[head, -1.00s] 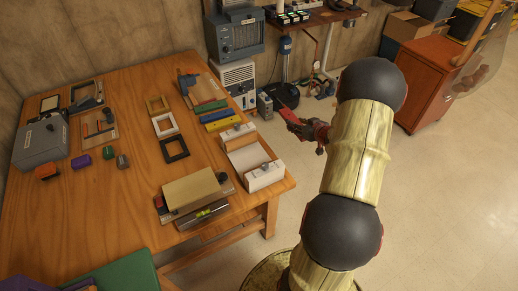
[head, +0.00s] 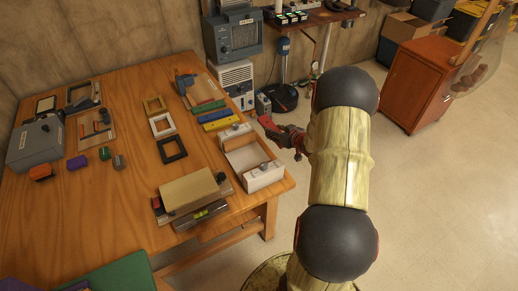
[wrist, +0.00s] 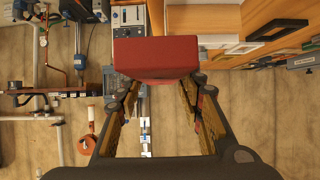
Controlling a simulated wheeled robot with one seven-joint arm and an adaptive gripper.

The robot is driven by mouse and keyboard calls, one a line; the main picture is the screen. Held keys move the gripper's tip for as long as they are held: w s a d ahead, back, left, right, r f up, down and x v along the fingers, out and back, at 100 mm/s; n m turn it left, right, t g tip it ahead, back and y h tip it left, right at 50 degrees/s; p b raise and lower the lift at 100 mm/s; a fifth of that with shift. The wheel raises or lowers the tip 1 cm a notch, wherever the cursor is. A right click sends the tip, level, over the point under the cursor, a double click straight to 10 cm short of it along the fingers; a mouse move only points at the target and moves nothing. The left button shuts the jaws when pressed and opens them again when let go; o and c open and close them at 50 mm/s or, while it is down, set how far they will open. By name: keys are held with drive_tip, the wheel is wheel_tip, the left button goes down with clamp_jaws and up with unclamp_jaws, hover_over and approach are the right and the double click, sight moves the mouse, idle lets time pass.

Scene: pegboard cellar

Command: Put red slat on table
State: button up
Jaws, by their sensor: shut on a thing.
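The red slat (wrist: 155,58) is held between the two fingers of my gripper (wrist: 158,92) in the wrist view. In the head view the red slat (head: 267,123) shows small at the tip of my gripper (head: 284,130), just off the far right side of the wooden table (head: 115,215). The gripper is shut on the slat, above the floor. Part of the gripper is hidden behind my arm. On the table, a green slat (head: 208,107), a blue slat (head: 214,116) and a yellow slat (head: 221,124) lie side by side near the right edge.
A white-ended wooden tray (head: 263,177) stands at the table's right edge. Picture frames (head: 172,149) lie left of the slats. The table's middle left is bare. A grey heater (head: 236,80) stands behind.

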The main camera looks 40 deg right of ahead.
drive_tip(key=w+a+f+b, duration=0.1)
drive_tip(key=f, duration=0.2)
drive_tip(key=w+a+f+b, duration=0.1)
drive_tip(key=w+a+f, duration=0.1)
drive_tip(key=f, duration=0.1)
drive_tip(key=w+a+f+b, duration=0.1)
drive_tip(key=a+f+b, duration=0.1)
drive_tip(key=f, duration=0.1)
drive_tip(key=shift+w+f, duration=0.15)
drive_tip(key=shift+w, duration=0.1)
drive_tip(key=shift+f, duration=0.1)
drive_tip(key=shift+f, duration=0.15)
drive_tip(key=o, duration=1.2)
